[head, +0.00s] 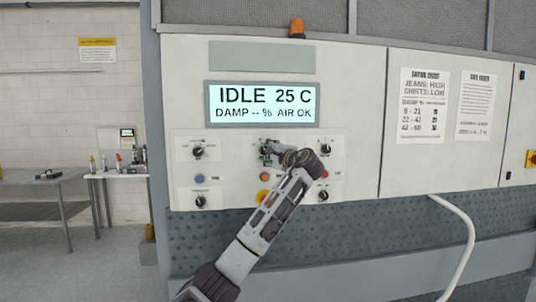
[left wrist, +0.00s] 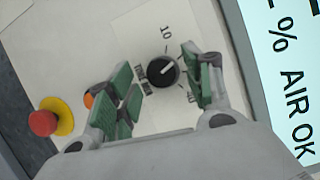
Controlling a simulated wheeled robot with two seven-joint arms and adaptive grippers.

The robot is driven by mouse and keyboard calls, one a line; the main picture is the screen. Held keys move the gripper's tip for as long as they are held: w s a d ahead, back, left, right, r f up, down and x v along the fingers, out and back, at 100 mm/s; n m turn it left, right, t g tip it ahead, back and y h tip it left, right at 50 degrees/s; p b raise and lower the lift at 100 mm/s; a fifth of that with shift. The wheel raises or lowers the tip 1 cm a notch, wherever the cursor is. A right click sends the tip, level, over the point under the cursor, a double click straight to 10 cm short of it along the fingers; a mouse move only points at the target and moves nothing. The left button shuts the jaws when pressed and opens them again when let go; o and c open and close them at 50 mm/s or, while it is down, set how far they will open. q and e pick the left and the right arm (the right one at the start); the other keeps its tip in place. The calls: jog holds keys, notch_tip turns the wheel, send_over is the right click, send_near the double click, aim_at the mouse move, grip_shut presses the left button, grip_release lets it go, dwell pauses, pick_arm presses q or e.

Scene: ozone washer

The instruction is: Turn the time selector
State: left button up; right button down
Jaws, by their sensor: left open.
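The control panel has a black round knob with a white pointer line (left wrist: 163,71), seen in the left wrist view with tick marks and a "10" printed beside it. I take it for the time selector, but its own label is too blurred to read. My left gripper (left wrist: 160,77) is open, its green-padded fingers on either side of the knob; contact cannot be told. In the head view my left gripper (head: 270,151) is at the panel's middle column and covers most of that knob. My right gripper is not in view.
A display (head: 262,104) above reads IDLE 25 C. Other black knobs sit at upper left (head: 198,152) and upper right (head: 325,149). Below the gripper are an orange button (head: 265,176) and a red stop button on a yellow ring (left wrist: 43,122). A curved white rail (head: 466,235) is at right.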

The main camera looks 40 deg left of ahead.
pick_arm(q)
jog(key=v, duration=1.2)
jog(key=shift+w, duration=0.1)
dwell(0.6)
